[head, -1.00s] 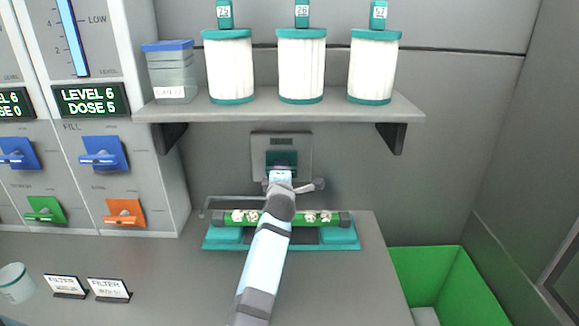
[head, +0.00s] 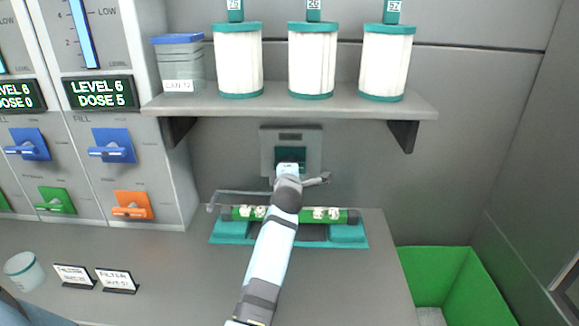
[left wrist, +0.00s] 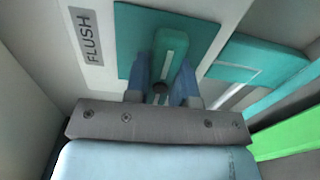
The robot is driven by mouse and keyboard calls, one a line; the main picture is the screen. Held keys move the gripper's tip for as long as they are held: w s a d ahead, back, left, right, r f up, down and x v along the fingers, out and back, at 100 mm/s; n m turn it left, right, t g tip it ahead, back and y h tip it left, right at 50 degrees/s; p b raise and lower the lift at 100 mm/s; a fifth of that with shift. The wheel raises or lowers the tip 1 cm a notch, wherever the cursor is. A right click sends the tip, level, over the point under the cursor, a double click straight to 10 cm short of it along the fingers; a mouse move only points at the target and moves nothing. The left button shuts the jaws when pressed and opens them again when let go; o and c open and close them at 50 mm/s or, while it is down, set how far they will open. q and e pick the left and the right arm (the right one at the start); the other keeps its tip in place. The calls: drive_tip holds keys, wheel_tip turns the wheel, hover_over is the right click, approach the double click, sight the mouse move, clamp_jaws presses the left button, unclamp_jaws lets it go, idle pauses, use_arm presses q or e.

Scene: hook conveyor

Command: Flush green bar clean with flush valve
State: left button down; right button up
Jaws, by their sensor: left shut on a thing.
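The flush valve is a grey wall plate (head: 312,140) with a dark teal panel, above the green bar. In the left wrist view, its teal lever (left wrist: 171,45) stands on a teal panel beside a FLUSH label (left wrist: 88,38). My left gripper (head: 287,168) is shut on this lever, with its blue fingers (left wrist: 162,85) on either side of it. The green bar (head: 349,216) lies level in a teal cradle (head: 350,240) below the valve. Pale lumps (head: 325,212) sit on the bar left and right of my arm, which hides its middle. My right gripper is not in view.
A shelf (head: 290,104) with white filter canisters (head: 312,60) overhangs the valve. Dispensers with levers (head: 112,146) stand at left. A green bin (head: 430,270) is at right. Two label cards (head: 117,281) and a cup (head: 23,271) sit at front left.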

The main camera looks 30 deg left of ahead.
use_arm(q)
drive_tip(key=shift+r+n+p, duration=0.15)
drive_tip(key=shift+n+p, duration=0.25)
drive_tip(key=n+p, duration=0.3)
drive_tip(key=n, duration=0.1)
drive_tip(key=n+p, duration=0.2)
drive_tip(key=n, duration=0.1)
drive_tip(key=shift+r+n, duration=0.1)
drive_tip(key=shift+n, duration=0.2)
drive_tip(key=shift+n+p, duration=0.35)
drive_tip(key=shift+n, duration=0.55)
drive_tip(key=shift+w+n+p, duration=0.1)
drive_tip(key=shift+n+p, duration=0.2)
drive_tip(key=shift+n, duration=2)
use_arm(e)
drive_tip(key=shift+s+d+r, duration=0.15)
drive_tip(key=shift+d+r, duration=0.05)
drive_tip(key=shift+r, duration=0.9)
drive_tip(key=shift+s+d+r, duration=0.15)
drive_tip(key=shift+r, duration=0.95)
use_arm(q)
drive_tip(key=c, duration=1)
unclamp_jaws()
drive_tip(key=shift+o, duration=0.2)
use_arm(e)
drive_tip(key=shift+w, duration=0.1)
